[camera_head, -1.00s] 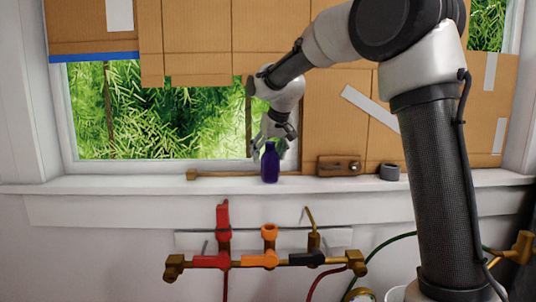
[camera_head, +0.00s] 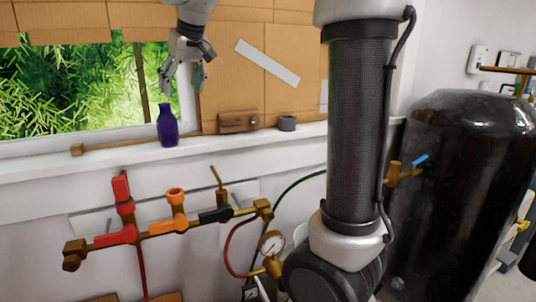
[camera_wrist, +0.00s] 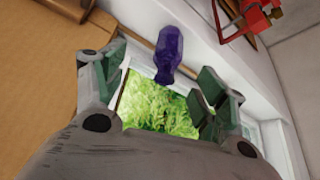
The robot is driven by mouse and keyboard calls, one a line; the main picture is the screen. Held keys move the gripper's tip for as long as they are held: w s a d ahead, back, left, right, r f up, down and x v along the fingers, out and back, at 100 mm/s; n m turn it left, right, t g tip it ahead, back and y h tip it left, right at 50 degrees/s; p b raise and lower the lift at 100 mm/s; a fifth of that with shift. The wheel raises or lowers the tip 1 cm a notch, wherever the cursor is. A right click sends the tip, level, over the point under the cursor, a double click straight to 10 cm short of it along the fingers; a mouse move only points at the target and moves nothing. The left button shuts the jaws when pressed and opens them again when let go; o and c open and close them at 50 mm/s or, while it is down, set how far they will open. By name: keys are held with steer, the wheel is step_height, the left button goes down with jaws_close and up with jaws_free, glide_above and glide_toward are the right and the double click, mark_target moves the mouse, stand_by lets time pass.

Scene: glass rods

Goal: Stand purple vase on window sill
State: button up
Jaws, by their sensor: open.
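The purple vase (camera_head: 167,126) stands upright on the white window sill (camera_head: 225,142), in front of the window. My gripper (camera_head: 182,90) is open and empty, above the vase and slightly to its right in the head view. In the wrist view the vase (camera_wrist: 168,52) shows beyond and between the spread green-padded fingers (camera_wrist: 160,95), apart from both of them. The vase's base rests on the sill, and no part of it is hidden in the head view.
A wooden stick (camera_head: 110,143), a brown case (camera_head: 238,122) and a grey tape roll (camera_head: 287,123) lie on the sill beside the vase. Red and orange valves on a brass manifold (camera_head: 160,228) are below the sill. A large black tank (camera_head: 455,190) stands at the right.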

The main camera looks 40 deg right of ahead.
steer(key=s+d+f, duration=0.3)
steer(key=s+f, duration=0.2)
steer(key=s, duration=0.5)
steer(key=s+d+f+m+g, duration=0.1)
steer(key=s+d+f, duration=0.3)
steer(key=s, duration=0.6)
steer(key=s+d+f+m+h, duration=0.1)
steer(key=s+d+f, duration=0.3)
steer(key=s+f, duration=0.3)
steer(key=s, duration=0.4)
steer(key=shift+d+g, duration=0.2)
steer(key=shift+g, duration=0.1)
